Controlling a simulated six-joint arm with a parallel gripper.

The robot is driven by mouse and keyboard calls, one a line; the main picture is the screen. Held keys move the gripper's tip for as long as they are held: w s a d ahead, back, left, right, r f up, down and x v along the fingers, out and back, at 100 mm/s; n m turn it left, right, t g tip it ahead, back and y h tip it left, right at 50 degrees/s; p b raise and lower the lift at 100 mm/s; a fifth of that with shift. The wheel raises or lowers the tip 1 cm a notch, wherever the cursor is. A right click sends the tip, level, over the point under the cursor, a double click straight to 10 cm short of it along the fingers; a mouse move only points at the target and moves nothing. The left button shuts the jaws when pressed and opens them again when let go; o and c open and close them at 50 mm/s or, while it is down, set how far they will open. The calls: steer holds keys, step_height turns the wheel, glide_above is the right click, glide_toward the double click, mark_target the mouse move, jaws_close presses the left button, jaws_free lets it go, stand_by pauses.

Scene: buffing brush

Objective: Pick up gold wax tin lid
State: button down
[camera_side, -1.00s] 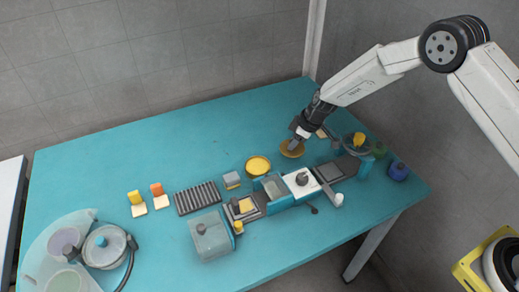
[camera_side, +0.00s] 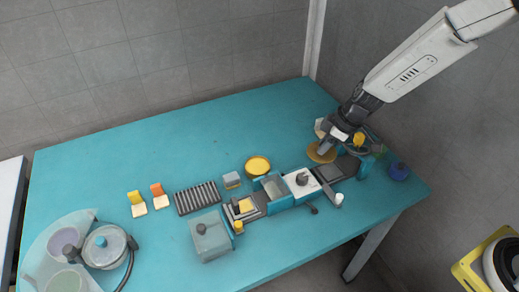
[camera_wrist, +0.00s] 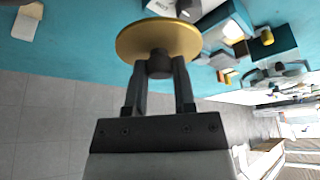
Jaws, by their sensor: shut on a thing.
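The gold wax tin lid (camera_wrist: 158,37) is a round gold disc with a dark knob in its middle. In the wrist view my gripper (camera_wrist: 160,68) is shut on this knob, with the disc beyond the fingertips. In the side view the lid (camera_side: 321,153) is at the right part of the table, under my gripper (camera_side: 326,146); its height above the table is hard to tell. The open yellow wax tin (camera_side: 257,166) stands near the middle of the table, to the left of the lid.
A white and teal device (camera_side: 301,182) stands just in front of the lid. A grey ribbed rack (camera_side: 198,197) and a grey box (camera_side: 211,236) are left of the device. The back left table is clear.

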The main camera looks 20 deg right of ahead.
steer(key=shift+s+d+r, duration=0.15)
steer(key=shift+s+r, duration=0.25)
steer(key=shift+s, duration=0.4)
steer(key=shift+w+a, duration=0.35)
steer(key=shift+w, duration=0.1)
steer(key=w+a+f, duration=0.3)
steer(key=w+a, duration=0.9)
steer(key=a, duration=0.1)
steer(key=shift+f, duration=0.2)
steer(key=shift+f, duration=0.2)
steer(key=shift+f, duration=3)
steer(key=shift+f, duration=0.15)
stand_by(0.3)
